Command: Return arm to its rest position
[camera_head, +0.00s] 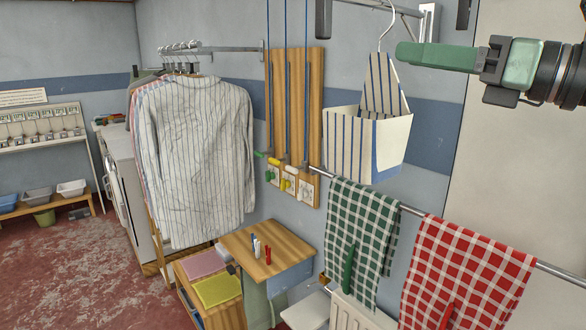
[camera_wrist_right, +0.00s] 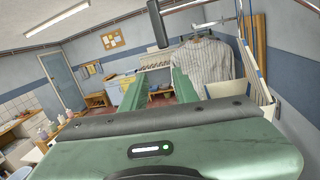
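My right gripper (camera_head: 404,54) comes in from the upper right in the head view, raised high in the air. Its green fingers point left, level, and are seen from the side. In the right wrist view the two fingers of this gripper (camera_wrist_right: 159,78) stand apart with nothing between them. The fingers appear just right of the hook of a hanging striped bag (camera_head: 366,135); I cannot tell how far apart they are in depth. My left gripper is in neither view.
A rail holds a green checked towel (camera_head: 360,225) and a red checked towel (camera_head: 475,265). Striped shirts (camera_head: 195,150) hang on a rack. A small wooden table (camera_head: 285,245) holds pens. Wooden boards (camera_head: 317,100) with cords are on the wall. Red floor (camera_head: 85,270) is open at left.

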